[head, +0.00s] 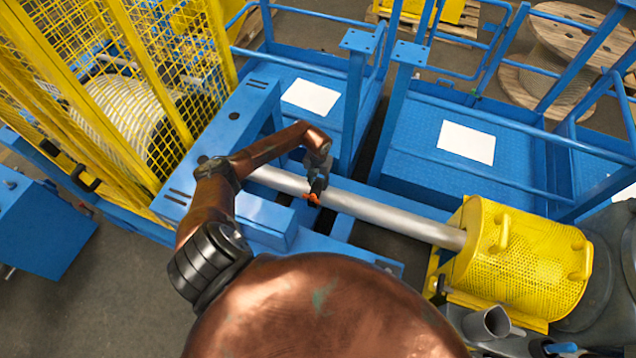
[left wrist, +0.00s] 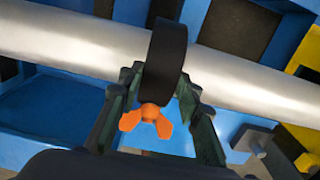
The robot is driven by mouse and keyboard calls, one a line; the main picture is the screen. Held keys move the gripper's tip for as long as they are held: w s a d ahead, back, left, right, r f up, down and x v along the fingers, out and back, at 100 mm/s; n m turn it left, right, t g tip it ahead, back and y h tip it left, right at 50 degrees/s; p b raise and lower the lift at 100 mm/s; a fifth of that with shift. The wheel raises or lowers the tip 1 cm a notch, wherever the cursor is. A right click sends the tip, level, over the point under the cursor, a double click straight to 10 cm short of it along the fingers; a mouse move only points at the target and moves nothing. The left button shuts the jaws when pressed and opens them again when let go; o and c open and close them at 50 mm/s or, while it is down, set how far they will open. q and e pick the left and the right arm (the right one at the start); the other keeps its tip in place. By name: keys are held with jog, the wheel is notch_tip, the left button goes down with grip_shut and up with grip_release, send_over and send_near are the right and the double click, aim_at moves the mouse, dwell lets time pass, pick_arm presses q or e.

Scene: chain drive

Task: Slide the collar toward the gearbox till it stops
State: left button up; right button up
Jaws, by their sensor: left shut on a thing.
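The collar (left wrist: 167,48) is a black ring around a silver shaft (left wrist: 70,42), with an orange wing screw (left wrist: 148,115) on its near side. In the head view the collar (head: 318,186) is small and partly hidden by my left gripper (head: 316,178). In the left wrist view my left gripper (left wrist: 161,82) has one finger on each side of the collar and is shut on it. The shaft (head: 395,217) runs right into a yellow perforated cover (head: 525,260). I cannot tell for sure which housing is the gearbox. My right gripper is not in view.
A blue frame (head: 262,215) lies under the shaft's left part. A yellow mesh cage (head: 165,75) encloses a drum at left. Blue platforms with rails (head: 480,190) stand behind the shaft. The bare shaft between collar and yellow cover looks clear.

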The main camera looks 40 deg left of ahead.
aim_at(351, 198)
pick_arm(q)
grip_shut()
jog(key=w+d, duration=0.1)
jog(key=d, duration=0.3)
jog(key=w+d+b, duration=0.1)
jog(key=w+d, duration=0.1)
jog(key=d, duration=0.2)
jog(key=w+d+b, duration=0.1)
jog(key=d, duration=0.4)
jog(key=shift+w, duration=0.15)
jog(key=shift+d, duration=0.2)
jog(key=o, duration=1.1)
grip_release()
jog(key=shift+d, duration=0.1)
jog(key=shift+o, duration=0.3)
jog(key=shift+r, duration=0.1)
